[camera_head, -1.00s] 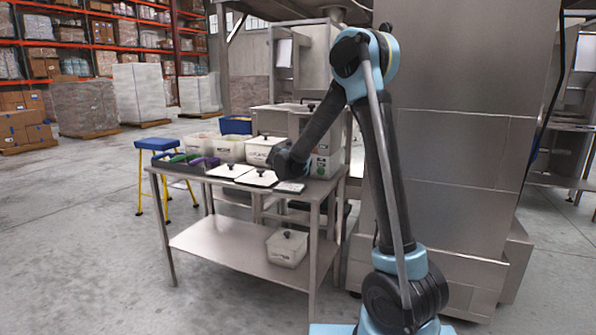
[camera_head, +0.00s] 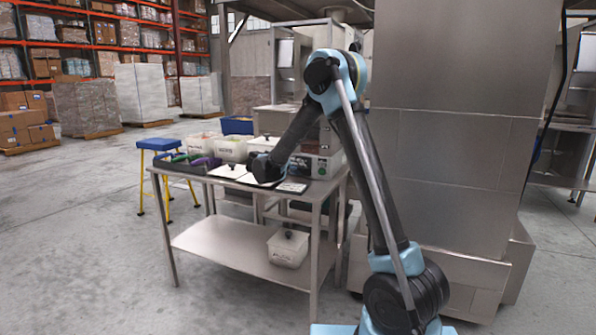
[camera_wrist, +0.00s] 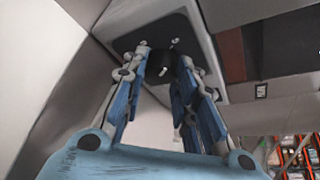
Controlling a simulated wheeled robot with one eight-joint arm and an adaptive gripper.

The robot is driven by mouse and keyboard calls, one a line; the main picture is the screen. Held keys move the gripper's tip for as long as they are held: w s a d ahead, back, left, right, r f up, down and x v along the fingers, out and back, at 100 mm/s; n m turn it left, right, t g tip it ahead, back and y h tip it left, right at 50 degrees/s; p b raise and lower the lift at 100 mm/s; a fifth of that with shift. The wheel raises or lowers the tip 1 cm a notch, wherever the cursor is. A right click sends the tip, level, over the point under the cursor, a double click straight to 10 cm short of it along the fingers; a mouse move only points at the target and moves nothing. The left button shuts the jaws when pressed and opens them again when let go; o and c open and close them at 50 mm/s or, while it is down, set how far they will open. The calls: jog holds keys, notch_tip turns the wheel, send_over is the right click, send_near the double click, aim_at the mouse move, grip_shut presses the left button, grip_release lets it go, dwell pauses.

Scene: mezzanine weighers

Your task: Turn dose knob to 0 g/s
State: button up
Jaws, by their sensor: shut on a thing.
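In the wrist view, the black dose knob (camera_wrist: 160,68) sits on a dark panel set in the pale housing of a machine. A short white mark shows on the knob, and small pale marks lie on the panel around it. My gripper (camera_wrist: 163,67) has its two blue fingers on either side of the knob, closed on it. The exact reading of the dial is too small to tell. In the head view, my wrist is over the bench near the grey weighing machine (camera_head: 309,166); my fingers and the knob are hidden there.
The steel bench (camera_head: 228,250) carries white tubs (camera_head: 232,149), a dark tray of coloured scoops (camera_head: 184,165) and flat lids. A lidded tub (camera_head: 288,248) is on its lower shelf. A blue stool (camera_head: 158,144) stands left. A large steel cabinet (camera_head: 452,170) stands right.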

jog(key=n, duration=0.1)
jog(key=n+h, duration=0.1)
jog(key=n, duration=0.1)
jog(key=n+h, duration=0.1)
jog(key=shift+w+a+f+t, duration=0.1)
jog(key=shift+a+f+t, duration=0.1)
jog(key=shift+a+t, duration=0.1)
jog(key=shift+n+h, duration=0.3)
jog(key=shift+h, duration=0.1)
jog(key=o, duration=1)
jog(key=shift+o, duration=0.2)
jog(key=v, duration=1.1)
jog(key=shift+s+a, duration=0.25)
jog(key=shift+s, duration=0.05)
